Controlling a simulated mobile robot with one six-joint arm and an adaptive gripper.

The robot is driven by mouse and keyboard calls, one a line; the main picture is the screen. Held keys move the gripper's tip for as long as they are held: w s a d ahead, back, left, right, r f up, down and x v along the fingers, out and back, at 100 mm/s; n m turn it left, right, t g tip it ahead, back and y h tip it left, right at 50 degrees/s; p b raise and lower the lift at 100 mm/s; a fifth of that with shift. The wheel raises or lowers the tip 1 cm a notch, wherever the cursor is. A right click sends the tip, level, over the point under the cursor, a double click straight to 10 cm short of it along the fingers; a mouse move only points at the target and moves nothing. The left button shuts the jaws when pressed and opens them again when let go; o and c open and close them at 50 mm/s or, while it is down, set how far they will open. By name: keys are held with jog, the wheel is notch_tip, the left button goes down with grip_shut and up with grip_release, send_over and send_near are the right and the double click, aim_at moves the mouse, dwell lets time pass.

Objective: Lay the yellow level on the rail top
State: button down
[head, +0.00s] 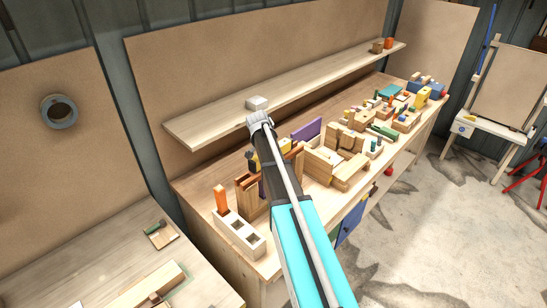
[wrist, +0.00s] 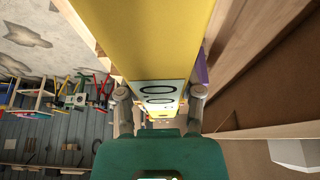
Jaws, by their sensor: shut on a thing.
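The yellow level (wrist: 160,40) fills the upper middle of the wrist view, with a pale panel of dark round marks near its close end. My gripper (wrist: 160,95) is shut on it, one grey finger at each side. In the head view my arm reaches over the bench and hides most of the gripper and level; a small yellow patch (head: 285,145) shows beside the arm, perhaps the level. The level is held among upright wooden pieces (head: 318,165). I cannot tell which of them is the rail, nor whether the level touches it.
A wall shelf (head: 330,80) runs behind the bench, with a white block (head: 257,103) close to my wrist. A purple board (head: 307,130) stands near the arm. A pale holder (head: 238,232) with an orange piece stands front left. Several blocks crowd the bench's right. Floor (head: 420,220) is clear.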

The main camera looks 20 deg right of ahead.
jog(key=shift+f, duration=0.3)
jog(key=shift+c, duration=1.3)
grip_release()
jog(key=shift+r, duration=0.25)
jog(key=p+v, duration=0.5)
jog(key=shift+r, duration=0.2)
jog(key=p+v, duration=0.6)
jog(key=shift+a+r, duration=0.15)
